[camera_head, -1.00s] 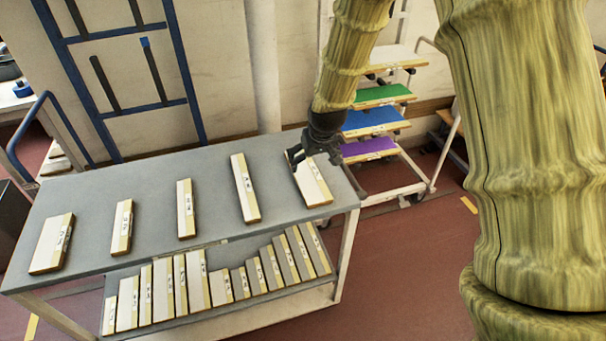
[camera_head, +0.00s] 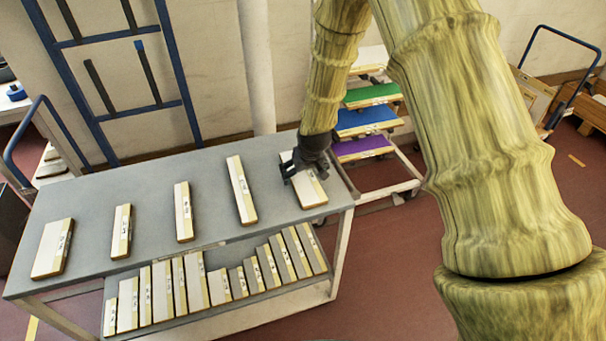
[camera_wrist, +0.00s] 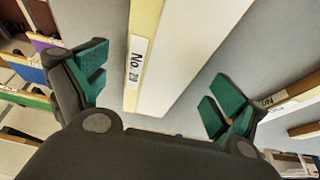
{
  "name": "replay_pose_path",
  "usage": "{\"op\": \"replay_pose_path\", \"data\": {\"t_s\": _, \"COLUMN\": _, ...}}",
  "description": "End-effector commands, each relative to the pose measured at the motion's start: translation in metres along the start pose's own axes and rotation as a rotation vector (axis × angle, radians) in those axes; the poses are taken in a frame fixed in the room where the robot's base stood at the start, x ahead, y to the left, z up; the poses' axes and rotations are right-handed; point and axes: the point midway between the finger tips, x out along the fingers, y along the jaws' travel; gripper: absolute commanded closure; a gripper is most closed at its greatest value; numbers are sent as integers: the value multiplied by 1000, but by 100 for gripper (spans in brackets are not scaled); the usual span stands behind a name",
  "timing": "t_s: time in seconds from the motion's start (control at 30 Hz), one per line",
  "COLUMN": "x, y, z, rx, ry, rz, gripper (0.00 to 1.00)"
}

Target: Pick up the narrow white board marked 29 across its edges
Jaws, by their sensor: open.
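The white board marked No. 29 (camera_wrist: 188,55) has a cream strip with a label along its left edge in the wrist view. It lies between the two green fingertips of my gripper (camera_wrist: 160,92), which is open with a gap on both sides. In the head view my gripper (camera_head: 305,173) is over the rightmost board (camera_head: 310,195) on the grey table top (camera_head: 150,190). My gripper hides part of that board there. Whether the fingertips reach down beside its edges is hard to tell.
Several other white boards, such as the nearest neighbour (camera_head: 240,188), lie spaced out to the left on the table top. A lower shelf holds a row of boards (camera_head: 192,280). A rack with purple (camera_head: 362,147), blue and green boards stands behind the table's right end.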

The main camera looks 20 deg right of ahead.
Motion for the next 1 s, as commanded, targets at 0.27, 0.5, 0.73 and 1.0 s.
{"op": "replay_pose_path", "data": {"t_s": 0.27, "x": 11, "y": -1, "z": 0, "rx": -1, "ry": 0, "rz": 0, "gripper": 4}}
{"op": "replay_pose_path", "data": {"t_s": 0.5, "x": 11, "y": 0, "z": 0, "rx": -1, "ry": 0, "rz": 0, "gripper": 13}}
{"op": "replay_pose_path", "data": {"t_s": 0.73, "x": 11, "y": 0, "z": 0, "rx": 0, "ry": 0, "rz": 0, "gripper": 55}}
{"op": "replay_pose_path", "data": {"t_s": 1.0, "x": 11, "y": 0, "z": 0, "rx": 0, "ry": 1, "rz": 0, "gripper": 56}}
